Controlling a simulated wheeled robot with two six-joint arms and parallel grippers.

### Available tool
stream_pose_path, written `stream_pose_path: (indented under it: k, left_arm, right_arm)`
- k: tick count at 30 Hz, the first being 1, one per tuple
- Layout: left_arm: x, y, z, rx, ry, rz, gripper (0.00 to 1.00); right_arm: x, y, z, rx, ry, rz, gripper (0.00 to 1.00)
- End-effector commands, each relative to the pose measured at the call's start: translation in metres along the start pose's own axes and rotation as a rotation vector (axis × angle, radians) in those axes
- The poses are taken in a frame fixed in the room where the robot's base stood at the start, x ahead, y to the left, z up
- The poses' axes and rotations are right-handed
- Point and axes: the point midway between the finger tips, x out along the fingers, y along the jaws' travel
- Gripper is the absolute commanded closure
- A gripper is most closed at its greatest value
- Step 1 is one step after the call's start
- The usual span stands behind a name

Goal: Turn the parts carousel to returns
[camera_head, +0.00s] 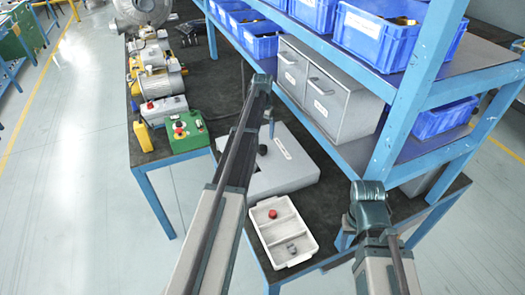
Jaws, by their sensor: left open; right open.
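No part that I can surely call the parts carousel shows, and I cannot read any "returns" mark. A flat grey box (287,171) with a white label and a dark knob (263,150) lies on the bench, partly hidden behind my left arm. My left gripper (271,130) hangs at the end of that arm above the box's far side, apart from the knob as far as I can tell. It is small in view, open and empty. My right gripper (344,238) is low at the right of the white tray, mostly hidden by its own arm, and open.
A white tray (301,228) holding a red piece and a grey piece stands near the bench's front. A blue shelf rack with blue bins (364,37) and grey drawers (329,98) rises at the right. A green control box (184,133) and motors (160,82) stand at the left.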

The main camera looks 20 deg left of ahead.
Motion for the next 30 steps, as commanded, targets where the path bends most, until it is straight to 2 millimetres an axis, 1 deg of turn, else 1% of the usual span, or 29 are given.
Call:
stream_pose_path:
  k: [1, 12, 15, 19, 27, 29, 30]
  left_arm:
    - [0.015, 0.0, 0.0, 0.0, 0.0, 0.0, 0.11]
    - [0.066, 0.0, 0.0, 0.0, 0.0, 0.0, 0.11]
    - [0.075, 0.0, 0.0, 0.0, 0.0, 0.0, 0.11]
    - [0.08, 0.0, 0.0, 0.0, 0.0, 0.0, 0.11]
    - [0.079, 0.0, 0.0, 0.0, 0.0, 0.0, 0.11]
    - [0.079, 0.0, 0.0, 0.0, 0.0, 0.0, 0.2]
    - [0.079, 0.0, 0.0, 0.0, 0.0, 0.0, 0.28]
  right_arm:
    - [0.015, -0.001, -0.001, 0.0, 0.0, 0.0, 0.5]
    - [0.066, -0.006, -0.004, 0.0, 0.0, 0.0, 0.5]
    - [0.075, -0.007, -0.004, 0.0, 0.0, 0.0, 0.5]
    - [0.08, -0.008, -0.005, 0.0, 0.0, 0.0, 0.5]
    - [0.079, -0.007, -0.005, 0.0, 0.0, 0.0, 0.5]
    - [0.079, -0.007, -0.005, 0.0, 0.0, 0.0, 0.5]
    - [0.079, -0.007, -0.005, 0.0, 0.0, 0.0, 0.5]
